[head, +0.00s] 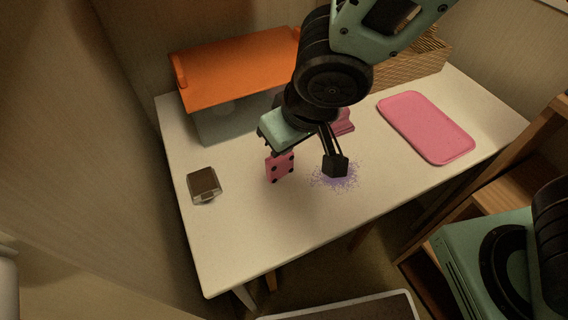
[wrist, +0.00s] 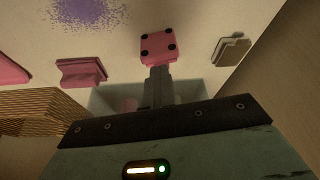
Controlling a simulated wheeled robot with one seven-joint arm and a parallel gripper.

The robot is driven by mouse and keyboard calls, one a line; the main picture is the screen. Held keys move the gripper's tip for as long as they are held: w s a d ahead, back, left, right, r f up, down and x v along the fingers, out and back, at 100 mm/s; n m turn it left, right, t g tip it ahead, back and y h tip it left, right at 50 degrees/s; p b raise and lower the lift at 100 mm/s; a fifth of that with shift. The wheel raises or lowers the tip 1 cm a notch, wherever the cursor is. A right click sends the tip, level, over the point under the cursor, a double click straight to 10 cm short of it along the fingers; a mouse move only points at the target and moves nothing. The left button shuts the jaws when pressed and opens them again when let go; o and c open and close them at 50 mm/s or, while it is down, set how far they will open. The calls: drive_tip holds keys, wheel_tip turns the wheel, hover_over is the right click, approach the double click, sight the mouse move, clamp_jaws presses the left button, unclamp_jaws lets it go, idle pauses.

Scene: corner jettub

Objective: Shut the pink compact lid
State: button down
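The pink compact (head: 343,122) stands on the white table behind my gripper, partly hidden by the arm in the head view. In the wrist view the pink compact (wrist: 80,72) shows at the left as two stacked or angled pink parts; how far its lid is raised is hard to tell. My gripper (head: 335,165) points down over the table in front of it, apart from it. Its fingers (wrist: 158,72) are together with nothing seen between them. A pink block with dark dots (head: 280,167) is left of my gripper; in the wrist view the block (wrist: 158,47) appears just beyond the fingertips.
A flat pink tray (head: 427,127) lies at the right. A dark-topped small box (head: 203,185) is at the left. An orange-topped container (head: 235,70) and a woven basket (head: 415,65) stand at the back. Purple specks (head: 350,180) mark the table (head: 250,235), whose front is clear.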

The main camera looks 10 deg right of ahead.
drive_tip(key=shift+s+d+r+t+y+b, duration=0.3)
drive_tip(key=shift+s+r+t+y+b, duration=0.4)
drive_tip(key=shift+b, duration=4.15)
drive_tip(key=shift+s+d+r+t+b, duration=0.5)
drive_tip(key=shift+t+b, duration=0.4)
drive_tip(key=shift+b, duration=2.1)
drive_tip(key=c, duration=2.1)
unclamp_jaws()
drive_tip(key=shift+a, duration=0.1)
drive_tip(key=o, duration=1.2)
drive_tip(key=shift+r, duration=0.1)
drive_tip(key=shift+p+v, duration=1.1)
drive_tip(key=shift+p, duration=0.65)
drive_tip(key=shift+s+r+p, duration=0.25)
drive_tip(key=shift+s+p, duration=0.05)
drive_tip(key=shift+p, duration=0.45)
